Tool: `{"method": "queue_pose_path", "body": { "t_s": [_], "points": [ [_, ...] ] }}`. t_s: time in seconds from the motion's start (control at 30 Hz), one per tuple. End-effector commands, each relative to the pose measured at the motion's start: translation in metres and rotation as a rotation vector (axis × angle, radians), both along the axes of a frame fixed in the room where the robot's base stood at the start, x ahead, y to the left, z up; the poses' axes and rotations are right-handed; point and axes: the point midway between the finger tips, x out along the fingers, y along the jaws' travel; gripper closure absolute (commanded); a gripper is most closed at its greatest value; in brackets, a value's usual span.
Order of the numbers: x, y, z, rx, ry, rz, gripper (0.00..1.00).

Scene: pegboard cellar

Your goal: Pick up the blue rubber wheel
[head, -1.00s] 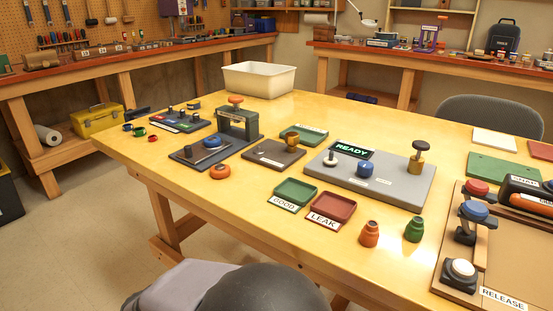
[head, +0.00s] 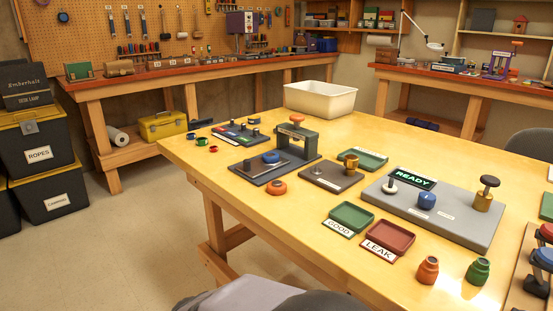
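A blue round, wheel-like piece (head: 271,157) lies on the dark base plate (head: 257,174) of a small press with an orange knob (head: 297,118). An orange wheel-like ring (head: 277,188) lies on the table just in front of that plate. My gripper is not in view.
Green (head: 352,215) and red (head: 389,237) trays labelled GOOD and LEAK stand near the front edge. Orange (head: 428,270) and green (head: 478,271) fittings stand to their right. A white bin (head: 320,98) is at the back. The table's front left is mostly clear.

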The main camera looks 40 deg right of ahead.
Motion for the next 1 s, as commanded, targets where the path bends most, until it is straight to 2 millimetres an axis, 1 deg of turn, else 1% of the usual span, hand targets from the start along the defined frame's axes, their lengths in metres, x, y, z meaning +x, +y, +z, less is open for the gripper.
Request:
{"method": "queue_pose_path", "body": {
  "t_s": [0.47,0.5,0.6,0.87,1.0],
  "points": [
    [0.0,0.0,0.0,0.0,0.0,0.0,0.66],
    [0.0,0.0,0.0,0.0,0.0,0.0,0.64],
    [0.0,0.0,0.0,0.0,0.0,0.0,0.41],
    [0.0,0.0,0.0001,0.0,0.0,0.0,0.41],
    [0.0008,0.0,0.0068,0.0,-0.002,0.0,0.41]
  ]
}}
